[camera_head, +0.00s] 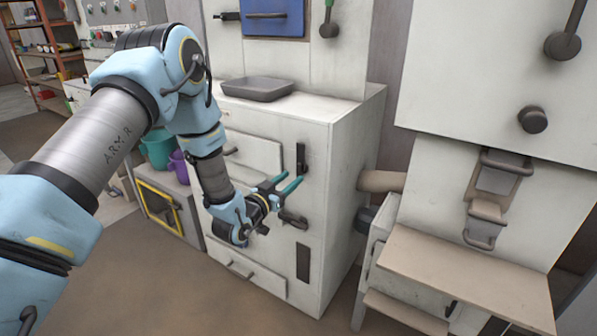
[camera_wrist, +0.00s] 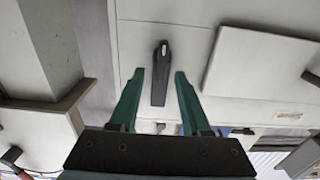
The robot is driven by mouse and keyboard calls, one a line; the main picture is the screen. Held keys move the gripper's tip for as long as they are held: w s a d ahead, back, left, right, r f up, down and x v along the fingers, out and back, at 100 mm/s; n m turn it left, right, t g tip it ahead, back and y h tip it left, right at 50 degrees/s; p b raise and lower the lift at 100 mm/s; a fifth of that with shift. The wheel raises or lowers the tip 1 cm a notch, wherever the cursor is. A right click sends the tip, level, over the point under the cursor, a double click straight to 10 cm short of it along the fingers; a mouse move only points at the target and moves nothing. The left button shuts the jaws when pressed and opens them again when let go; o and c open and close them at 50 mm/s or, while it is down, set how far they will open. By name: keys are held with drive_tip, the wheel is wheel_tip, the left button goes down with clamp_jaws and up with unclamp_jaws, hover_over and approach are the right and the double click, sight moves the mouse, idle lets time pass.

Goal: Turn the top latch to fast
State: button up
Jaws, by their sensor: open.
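The top latch (camera_head: 301,158) is a dark upright bar high on the right of the white cabinet front, right of a pale door panel. In the wrist view a dark latch (camera_wrist: 160,75), which looks like this one, stands lengthwise between my fingers, with a pale spot at its narrow end. My gripper (camera_head: 293,177) has teal fingers and is open, just below and in front of the top latch in the head view. In the wrist view the open gripper (camera_wrist: 159,73) has a fingertip to each side of the latch, with gaps. I cannot tell the remaining depth.
Lower on the same cabinet are a dark handle (camera_head: 293,219) and a dark lower bar (camera_head: 303,262). A grey tray (camera_head: 257,89) sits on top. A pipe (camera_head: 381,181) and a wooden shelf (camera_head: 455,275) stand to the right. Buckets (camera_head: 158,148) stand left.

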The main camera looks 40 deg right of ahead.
sight(297, 172)
drive_tip(key=shift+p+x, duration=0.3)
drive_tip(key=shift+x, duration=1.75)
drive_tip(key=shift+w, duration=0.15)
drive_tip(key=shift+c, duration=0.2)
clamp_jaws()
